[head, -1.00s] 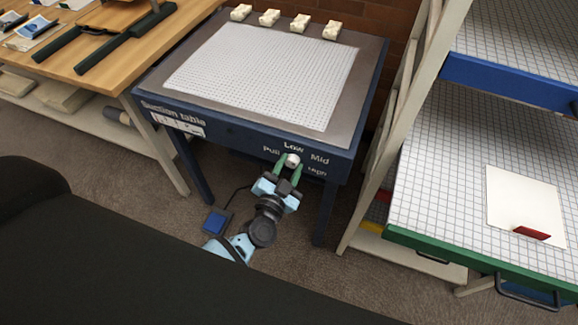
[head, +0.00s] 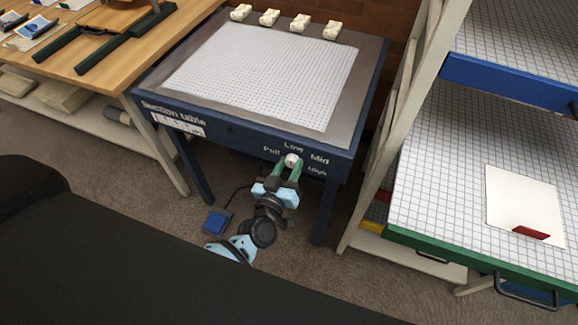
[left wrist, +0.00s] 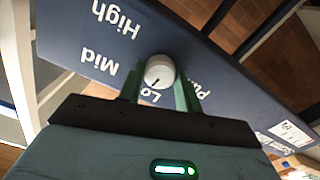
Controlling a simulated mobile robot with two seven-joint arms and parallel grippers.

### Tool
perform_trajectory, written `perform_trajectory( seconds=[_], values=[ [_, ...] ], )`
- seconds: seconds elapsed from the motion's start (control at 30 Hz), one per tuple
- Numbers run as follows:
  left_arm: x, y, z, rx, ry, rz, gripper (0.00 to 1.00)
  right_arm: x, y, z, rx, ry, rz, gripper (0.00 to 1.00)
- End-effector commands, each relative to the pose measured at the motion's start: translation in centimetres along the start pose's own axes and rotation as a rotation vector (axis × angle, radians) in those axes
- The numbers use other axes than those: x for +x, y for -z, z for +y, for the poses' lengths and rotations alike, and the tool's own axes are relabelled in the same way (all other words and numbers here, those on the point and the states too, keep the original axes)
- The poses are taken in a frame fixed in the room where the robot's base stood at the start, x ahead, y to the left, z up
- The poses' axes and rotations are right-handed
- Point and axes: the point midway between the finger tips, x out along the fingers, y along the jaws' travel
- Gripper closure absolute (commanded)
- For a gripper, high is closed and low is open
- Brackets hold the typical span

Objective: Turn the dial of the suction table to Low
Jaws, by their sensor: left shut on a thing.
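The suction table (head: 372,75) is dark blue with a white perforated top. Its round white dial (head: 292,160) is on the front panel, among the labels Low, Mid, High and one that looks like Pull. My left gripper (head: 288,167) has its green fingers shut on the dial from the front. In the left wrist view the dial (left wrist: 160,71) sits between the fingertips (left wrist: 159,82), and a dark mark on it points toward the partly hidden Low label. My right gripper is not in view.
Several cream blocks (head: 270,17) stand along the table's back edge. A blue pedal (head: 217,221) lies on the floor below. A wooden bench (head: 150,50) is at left, and a rack with a green-edged shelf (head: 440,255) stands close at right.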

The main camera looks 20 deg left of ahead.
Motion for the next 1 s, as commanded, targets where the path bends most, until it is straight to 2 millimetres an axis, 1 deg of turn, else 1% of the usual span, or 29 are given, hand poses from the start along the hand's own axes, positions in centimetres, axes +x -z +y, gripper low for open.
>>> perform_trajectory(
  seconds=[0.1,0.33,0.87,0.9,1.0],
  values=[
    [-0.04,-0.09,0.00,-0.062,0.000,-0.001,0.89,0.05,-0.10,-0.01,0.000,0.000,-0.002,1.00],
    [-0.03,-0.06,-0.01,-0.134,0.001,0.000,0.89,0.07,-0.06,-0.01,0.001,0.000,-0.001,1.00],
    [-0.03,-0.03,-0.01,-0.155,0.001,0.000,0.89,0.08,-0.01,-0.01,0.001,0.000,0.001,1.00],
    [-0.03,-0.03,-0.01,-0.155,0.001,0.000,0.62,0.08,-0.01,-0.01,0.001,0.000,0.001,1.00],
    [-0.02,-0.03,-0.01,-0.155,0.001,0.000,0.49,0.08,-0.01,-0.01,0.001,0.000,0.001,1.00]
  ],
)
